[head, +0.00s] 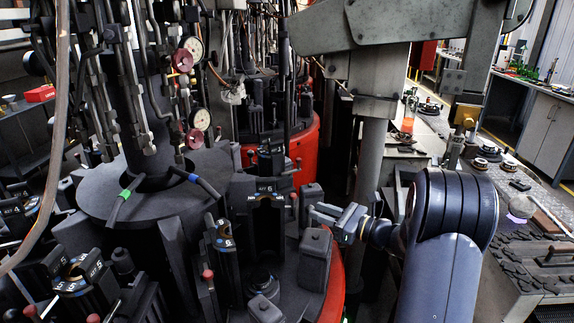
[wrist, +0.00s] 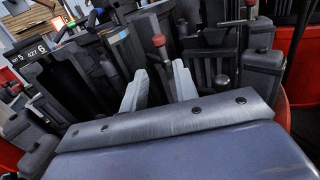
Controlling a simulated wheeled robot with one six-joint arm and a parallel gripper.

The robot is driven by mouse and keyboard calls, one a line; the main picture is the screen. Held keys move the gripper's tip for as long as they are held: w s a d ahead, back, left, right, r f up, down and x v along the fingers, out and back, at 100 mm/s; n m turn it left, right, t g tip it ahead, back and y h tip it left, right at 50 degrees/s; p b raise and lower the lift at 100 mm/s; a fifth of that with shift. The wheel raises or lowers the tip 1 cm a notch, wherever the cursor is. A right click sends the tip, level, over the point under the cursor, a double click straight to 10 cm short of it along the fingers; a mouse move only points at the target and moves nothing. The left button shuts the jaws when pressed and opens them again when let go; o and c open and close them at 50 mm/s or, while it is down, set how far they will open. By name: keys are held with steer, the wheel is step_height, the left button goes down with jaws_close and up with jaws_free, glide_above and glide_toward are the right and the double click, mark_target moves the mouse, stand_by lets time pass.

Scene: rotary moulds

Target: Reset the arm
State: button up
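My gripper (head: 322,213) is in the middle of the head view, over the right side of the round mould machine (head: 150,190). Its two pale grey fingers also show in the wrist view (wrist: 159,78). They stand apart with nothing held between them. The fingers point left toward the black mould blocks (head: 267,215). A red-knobbed lever (wrist: 158,41) shows beyond the gap between the fingers in the wrist view. I cannot tell how far it is from them. My dark arm links fill the lower right of the head view.
A grey column (head: 375,140) with an overhead beam stands behind my arm. A red-rimmed second machine (head: 300,150) stands at the back. A workbench (head: 440,125) with round parts and a bottle (head: 409,112) runs along the right. A block (head: 315,258) sits just below my gripper.

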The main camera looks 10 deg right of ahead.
mark_target(294, 202)
steer(key=p+x, duration=0.2)
steer(key=x, duration=0.7)
steer(key=shift+w+a, duration=0.1)
steer(key=shift+a, duration=0.05)
steer(key=shift+w, duration=0.2)
steer(key=shift+s+d+f+p, duration=0.15)
steer(key=shift+d+p, duration=0.3)
steer(key=shift+d, duration=0.35)
